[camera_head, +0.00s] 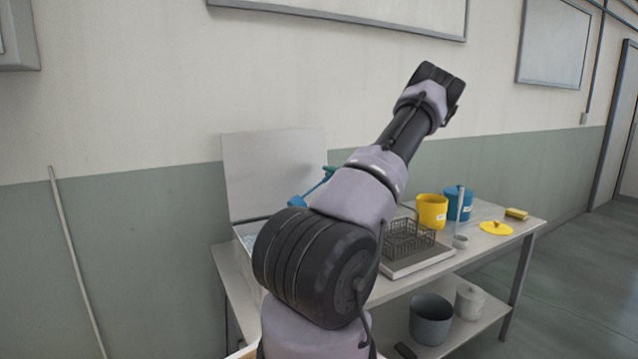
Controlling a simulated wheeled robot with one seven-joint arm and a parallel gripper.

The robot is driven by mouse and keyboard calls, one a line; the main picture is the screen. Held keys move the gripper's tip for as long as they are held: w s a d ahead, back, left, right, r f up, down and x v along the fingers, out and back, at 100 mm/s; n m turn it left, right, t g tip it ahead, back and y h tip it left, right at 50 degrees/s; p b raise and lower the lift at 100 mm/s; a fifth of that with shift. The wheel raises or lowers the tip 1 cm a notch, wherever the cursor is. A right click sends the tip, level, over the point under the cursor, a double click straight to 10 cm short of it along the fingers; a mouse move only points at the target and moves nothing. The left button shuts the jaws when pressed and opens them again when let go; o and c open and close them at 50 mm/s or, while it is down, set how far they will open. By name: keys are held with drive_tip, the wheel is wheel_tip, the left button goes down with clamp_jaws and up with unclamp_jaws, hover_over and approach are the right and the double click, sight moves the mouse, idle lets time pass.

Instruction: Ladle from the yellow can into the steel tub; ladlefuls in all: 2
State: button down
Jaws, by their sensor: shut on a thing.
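The yellow can (432,212) stands open on the table, right of my arm; its contents do not show. The steel tub (241,233) is at the table's left, mostly behind my arm, with a raised panel (262,165) behind it. A slender blue thing with a small blue end (298,201) slants above the tub; it may be the ladle, and its upper part passes behind my arm. My arm rises through the middle of the view and bends high up. My gripper is not visible, so its hold cannot be seen.
A wire basket (400,240) sits on a tray beside my arm. A grey bucket (430,322) stands on the lower shelf.

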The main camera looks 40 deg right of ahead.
drive_tip(key=w+a+r+n, duration=0.1)
drive_tip(key=a+r+n, duration=1.2)
drive_tip(key=a+r, duration=0.3)
drive_tip(key=shift+a+r, duration=0.15)
drive_tip(key=shift+r, duration=0.55)
drive_tip(key=shift+w, duration=0.1)
